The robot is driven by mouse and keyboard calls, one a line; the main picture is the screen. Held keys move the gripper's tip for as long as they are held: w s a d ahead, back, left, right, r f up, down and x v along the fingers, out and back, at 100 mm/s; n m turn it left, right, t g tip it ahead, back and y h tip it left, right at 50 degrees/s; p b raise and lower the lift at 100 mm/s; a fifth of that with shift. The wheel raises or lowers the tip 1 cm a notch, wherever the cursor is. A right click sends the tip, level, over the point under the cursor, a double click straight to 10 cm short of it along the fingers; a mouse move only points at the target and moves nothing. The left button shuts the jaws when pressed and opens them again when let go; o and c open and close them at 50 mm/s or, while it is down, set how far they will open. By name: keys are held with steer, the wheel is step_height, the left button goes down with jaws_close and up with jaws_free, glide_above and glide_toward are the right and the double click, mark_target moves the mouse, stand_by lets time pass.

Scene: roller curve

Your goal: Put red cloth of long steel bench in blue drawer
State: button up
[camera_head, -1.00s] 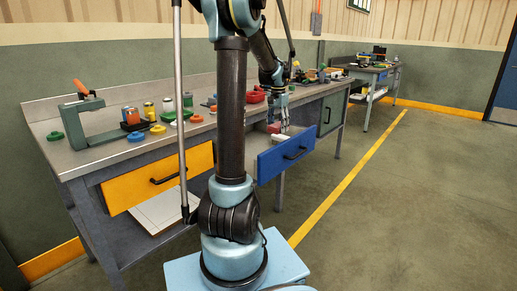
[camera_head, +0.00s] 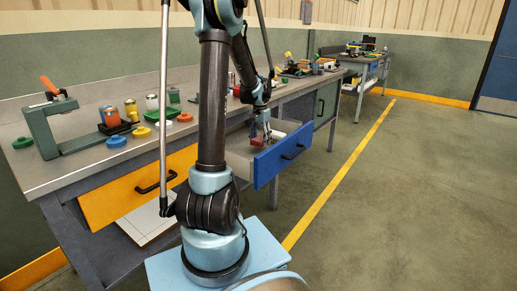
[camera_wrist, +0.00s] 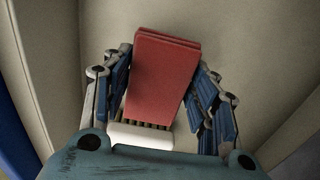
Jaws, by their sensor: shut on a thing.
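The red cloth (camera_wrist: 162,75) is a folded, block-like stack between my gripper's fingers in the wrist view. My gripper (camera_head: 262,137) is shut on it, inside the opening of the blue drawer (camera_head: 284,156). The cloth also shows in the head view (camera_head: 257,141), small and partly hidden by the fingers. The drawer is pulled out from the long steel bench (camera_head: 75,172). In the wrist view its pale bottom (camera_wrist: 240,40) lies behind the cloth. I cannot tell whether the cloth touches the bottom.
A white brush-like thing (camera_wrist: 140,136) with dark bristles lies in the drawer close to the cloth. The yellow drawer (camera_head: 137,187) stands left of it. A green clamp frame (camera_head: 47,128) and several jars and lids are on the bench top. The floor at right is clear.

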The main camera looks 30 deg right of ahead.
mark_target(260, 138)
steer(key=shift+s+f, duration=0.1)
steer(key=shift+f, duration=2.1)
steer(key=shift+c, duration=0.2)
steer(key=o, duration=1.1)
steer(key=shift+o, duration=0.2)
step_height(260, 138, up, 12)
steer(key=shift+r, duration=0.1)
